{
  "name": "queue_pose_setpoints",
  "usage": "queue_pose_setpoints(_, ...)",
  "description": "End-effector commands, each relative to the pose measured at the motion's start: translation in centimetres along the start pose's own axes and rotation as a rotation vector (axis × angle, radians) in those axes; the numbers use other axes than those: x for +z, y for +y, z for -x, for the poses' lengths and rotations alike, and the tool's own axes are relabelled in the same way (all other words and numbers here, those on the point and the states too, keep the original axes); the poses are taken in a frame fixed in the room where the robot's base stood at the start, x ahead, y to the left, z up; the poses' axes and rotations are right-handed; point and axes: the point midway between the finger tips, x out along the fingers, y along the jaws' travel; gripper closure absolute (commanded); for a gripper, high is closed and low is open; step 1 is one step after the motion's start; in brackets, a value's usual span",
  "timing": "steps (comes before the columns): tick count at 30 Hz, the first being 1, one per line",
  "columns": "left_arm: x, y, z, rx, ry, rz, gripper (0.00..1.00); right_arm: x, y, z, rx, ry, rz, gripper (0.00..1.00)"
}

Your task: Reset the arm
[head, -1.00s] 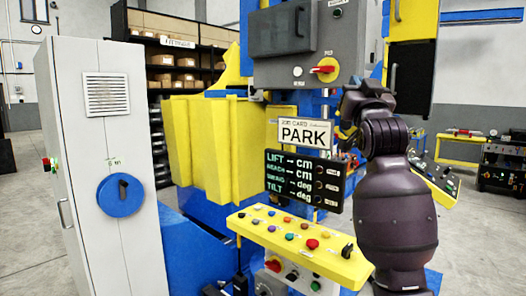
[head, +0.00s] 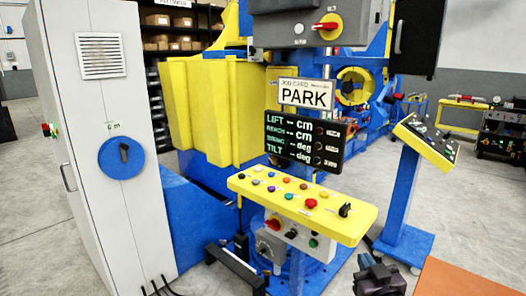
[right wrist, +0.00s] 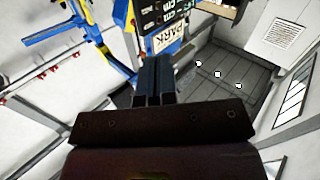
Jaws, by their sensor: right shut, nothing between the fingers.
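A white job card reading PARK (head: 304,93) stands above a black display (head: 304,138), whose LIFT, REACH, SWING and TILT lines show dashes with cm or deg. Below is a yellow control panel (head: 250,188) with several coloured buttons and a black switch (head: 344,210) at its right end. My right gripper (head: 367,264) is low at the bottom right, apart from the panel. In the right wrist view its fingers (right wrist: 154,75) are shut and empty, with the card (right wrist: 167,37) beyond them, upside down. My left gripper is not in view.
A grey box with a red-yellow rotary switch (head: 327,26) is above the display. A white cabinet with a blue dial (head: 121,157) stands at left. A blue pedestal with a sloped yellow console (head: 428,142) stands at right. An orange surface (head: 470,278) fills the bottom right corner.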

Motion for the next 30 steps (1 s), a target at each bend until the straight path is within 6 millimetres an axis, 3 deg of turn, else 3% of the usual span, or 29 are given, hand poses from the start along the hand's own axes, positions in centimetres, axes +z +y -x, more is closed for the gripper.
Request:
queue_pose_setpoints(1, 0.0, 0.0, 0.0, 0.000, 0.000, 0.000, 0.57, 2.5, -0.2, 1.8, -0.003, -0.050, -0.004, 1.00)
queue_pose_setpoints(6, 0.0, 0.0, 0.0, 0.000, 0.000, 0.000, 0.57, 9.4, -0.7, 7.7, -0.008, -0.195, -0.018, 1.00)
queue_pose_setpoints(15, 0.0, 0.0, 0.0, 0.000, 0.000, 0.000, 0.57, 19.4, -1.2, 19.7, 0.007, -0.458, -0.041, 1.00)
queue_pose_setpoints(21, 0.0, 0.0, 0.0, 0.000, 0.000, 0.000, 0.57, 22.4, -0.9, 24.9, 0.025, -0.560, -0.050, 1.00)
queue_pose_setpoints(30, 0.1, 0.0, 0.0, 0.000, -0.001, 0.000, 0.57, 23.0, -0.9, 26.1, 0.029, -0.582, -0.052, 1.00)
